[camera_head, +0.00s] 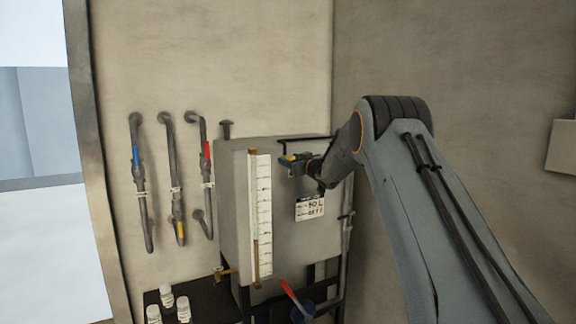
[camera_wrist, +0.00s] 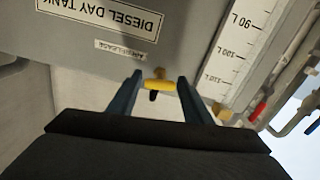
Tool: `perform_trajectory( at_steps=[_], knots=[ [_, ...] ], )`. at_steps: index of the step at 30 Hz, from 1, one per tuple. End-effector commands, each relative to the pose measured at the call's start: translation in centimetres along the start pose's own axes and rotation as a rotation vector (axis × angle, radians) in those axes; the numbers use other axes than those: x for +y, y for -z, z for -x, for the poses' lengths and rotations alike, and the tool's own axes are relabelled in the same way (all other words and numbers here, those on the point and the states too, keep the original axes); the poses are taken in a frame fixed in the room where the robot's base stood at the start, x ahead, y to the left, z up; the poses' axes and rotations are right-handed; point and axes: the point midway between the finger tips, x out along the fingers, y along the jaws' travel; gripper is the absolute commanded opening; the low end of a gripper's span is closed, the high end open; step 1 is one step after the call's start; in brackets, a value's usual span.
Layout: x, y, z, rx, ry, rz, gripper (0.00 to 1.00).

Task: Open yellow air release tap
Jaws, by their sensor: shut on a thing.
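The yellow air release tap (camera_wrist: 158,84) is on the front of the grey diesel day tank (camera_wrist: 90,62), beside a small air release label (camera_wrist: 126,50) that appears upside down in the wrist view. My gripper (camera_wrist: 159,82) has one blue finger on each side of the tap and is shut on its yellow handle. The handle lies crosswise between the fingertips, with a dark stub below it in the picture. In the head view my gripper (camera_head: 292,160) is at the upper front of the tank, and only a little yellow shows there.
A white level scale (camera_head: 260,215) runs down the tank left of my gripper. Pipes with blue (camera_head: 136,156), yellow (camera_head: 180,230) and red (camera_head: 207,151) handles are on the wall at left. A red lever (camera_head: 291,294) is below the tank, and white bottles (camera_head: 168,298) stand lower left.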

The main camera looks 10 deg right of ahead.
Motion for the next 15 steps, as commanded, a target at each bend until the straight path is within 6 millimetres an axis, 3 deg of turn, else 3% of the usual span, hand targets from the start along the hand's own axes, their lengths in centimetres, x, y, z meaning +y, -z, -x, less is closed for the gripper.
perform_trajectory(
  at_steps=[15],
  knots=[
    [-0.27, -0.72, -0.14, -0.002, 0.005, 0.473, 0.23]
  ],
)
